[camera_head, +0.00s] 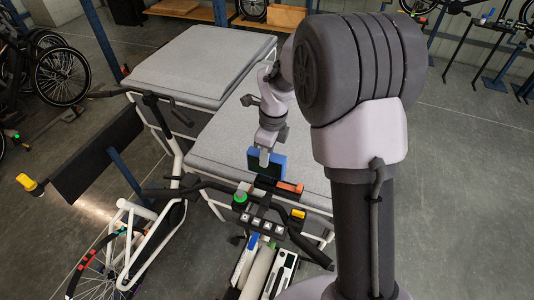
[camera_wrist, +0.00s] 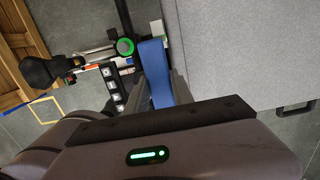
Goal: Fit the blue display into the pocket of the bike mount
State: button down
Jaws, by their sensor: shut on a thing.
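The blue display (camera_head: 267,166) is a flat block held upright by my gripper (camera_head: 264,157), which is shut on it from above. It is in the air or just at the near edge of the grey table; I cannot tell which. In the wrist view the display (camera_wrist: 155,70) shows edge-on as a blue strip between my gripper's fingers (camera_wrist: 160,88). The bike mount (camera_head: 262,212), a dark handlebar-like fixture with several buttons, is just below the display in the head view. Its pocket cannot be made out. The mount's buttons (camera_wrist: 112,85) also show left of the display in the wrist view.
A green knob (camera_head: 240,197), an orange block (camera_head: 290,187) and a yellow block (camera_head: 298,214) sit close around the mount. Grey padded tables (camera_head: 220,140) stand behind. A white bike frame (camera_head: 165,215) is at the left.

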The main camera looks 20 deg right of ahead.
jog(key=shift+f+b, duration=1.35)
jog(key=shift+f, duration=0.2)
jog(key=c, duration=1)
grip_release()
jog(key=shift+r, duration=0.1)
jog(key=r, duration=0.5)
jog(key=d+r+p, duration=0.1)
jog(key=r, duration=0.5)
jog(key=s+r+p, duration=0.1)
jog(key=r, duration=0.5)
jog(key=shift+d+r, duration=0.15)
jog(key=shift+r, duration=0.05)
